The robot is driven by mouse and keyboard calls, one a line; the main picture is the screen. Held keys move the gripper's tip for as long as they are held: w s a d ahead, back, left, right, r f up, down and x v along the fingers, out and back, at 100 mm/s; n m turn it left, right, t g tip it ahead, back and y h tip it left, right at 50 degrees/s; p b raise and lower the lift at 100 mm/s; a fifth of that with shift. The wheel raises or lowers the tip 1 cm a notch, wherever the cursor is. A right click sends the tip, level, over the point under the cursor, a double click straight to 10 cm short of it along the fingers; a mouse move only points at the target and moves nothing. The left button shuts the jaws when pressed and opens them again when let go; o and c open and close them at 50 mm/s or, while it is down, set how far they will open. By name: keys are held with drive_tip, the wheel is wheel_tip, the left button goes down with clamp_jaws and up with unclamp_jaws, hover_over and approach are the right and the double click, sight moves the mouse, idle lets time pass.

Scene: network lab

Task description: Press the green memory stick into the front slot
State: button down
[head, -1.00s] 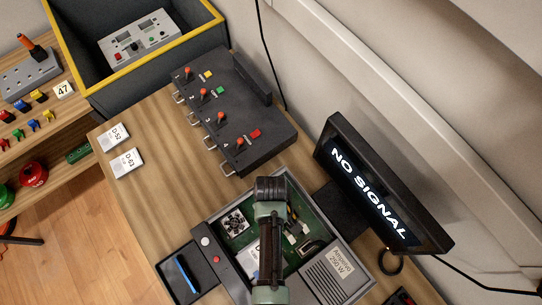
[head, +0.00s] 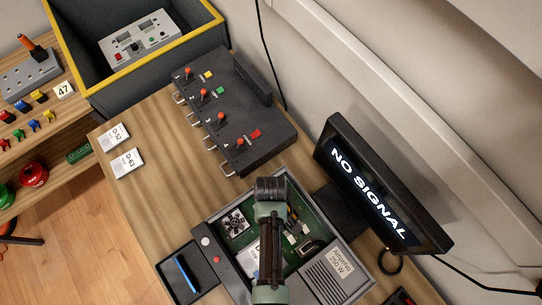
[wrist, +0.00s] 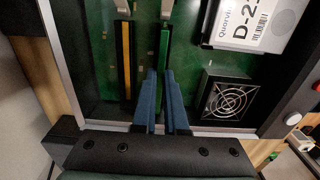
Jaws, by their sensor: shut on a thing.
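My gripper (wrist: 160,76) reaches into the open computer case (head: 288,178), with its two blue fingers close together. They are shut on the near end of the green memory stick (wrist: 164,45). The stick stands in line with the black slot nearer the fan, its far end by a pale latch (wrist: 167,9). I cannot tell how deep it sits. A yellow stick (wrist: 126,60) stands in the parallel slot to the left. In the head view my arm (head: 270,235) covers the fingers and the green stick.
A fan (wrist: 229,98) and a white labelled drive (wrist: 245,22) lie right of the slots. Around the case are a monitor (head: 375,185) reading NO SIGNAL, a tray with a blue tool (head: 187,273) and a black lever unit (head: 237,125).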

drive_tip(key=shift+f, duration=0.35)
idle(0.3)
drive_tip(key=c, duration=0.6)
unclamp_jaws()
drive_tip(key=shift+c, duration=0.2)
drive_tip(key=shift+r, duration=0.1)
wheel_tip(320, 180, up, 8)
drive_tip(key=p, duration=0.8)
